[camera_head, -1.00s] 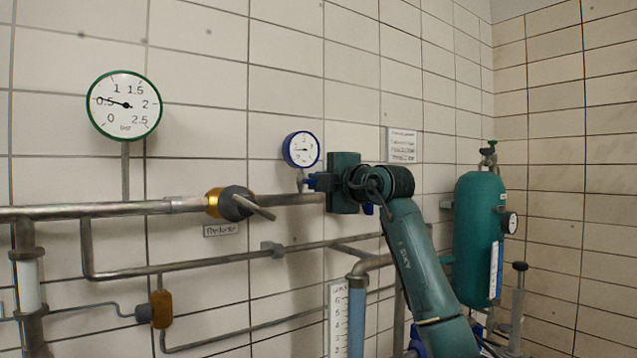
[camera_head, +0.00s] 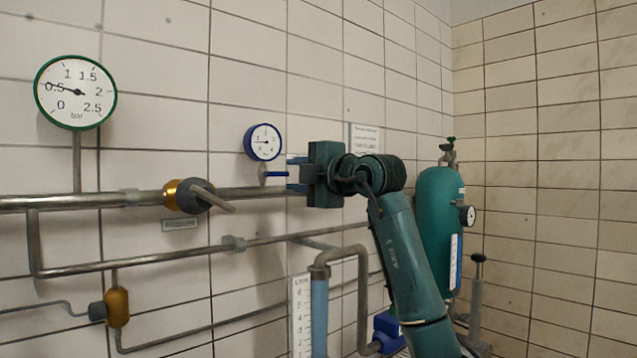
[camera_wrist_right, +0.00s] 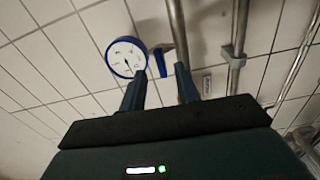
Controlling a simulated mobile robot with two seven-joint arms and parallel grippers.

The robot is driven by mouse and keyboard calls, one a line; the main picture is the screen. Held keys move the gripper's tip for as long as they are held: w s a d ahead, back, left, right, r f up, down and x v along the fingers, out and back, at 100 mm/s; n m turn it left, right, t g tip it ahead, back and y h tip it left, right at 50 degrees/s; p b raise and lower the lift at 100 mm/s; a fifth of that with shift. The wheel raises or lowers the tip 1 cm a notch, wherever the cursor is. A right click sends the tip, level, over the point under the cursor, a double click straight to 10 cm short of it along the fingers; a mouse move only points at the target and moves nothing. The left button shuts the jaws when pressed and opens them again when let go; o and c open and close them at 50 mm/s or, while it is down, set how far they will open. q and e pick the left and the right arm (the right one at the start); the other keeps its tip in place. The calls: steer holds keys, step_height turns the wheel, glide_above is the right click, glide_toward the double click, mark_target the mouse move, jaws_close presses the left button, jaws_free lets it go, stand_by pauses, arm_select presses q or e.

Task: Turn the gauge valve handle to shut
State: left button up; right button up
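The gauge valve handle (camera_head: 276,174) is a small blue lever on the valve below the blue-rimmed gauge (camera_head: 263,142). In the head view it lies about level and points right, toward my gripper. My right gripper (camera_head: 294,174) is just right of it, fingers toward the wall. In the right wrist view the two fingers (camera_wrist_right: 160,87) are apart, with the handle (camera_wrist_right: 160,63) beyond the tips and in line with the gap between them. The fingers look clear of the handle. My left gripper is out of view.
A horizontal pipe (camera_head: 100,201) runs along the tiled wall, with a dark-handled brass valve (camera_head: 187,195) left of the gauge. A large green-rimmed gauge (camera_head: 76,92) stands further left. A green tank (camera_head: 438,225) and a blue column with a scale (camera_head: 319,315) are near my right arm.

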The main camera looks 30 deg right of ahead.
steer(key=s+d+b, duration=0.1)
steer(key=s, duration=0.6)
steer(key=shift+s, duration=0.15)
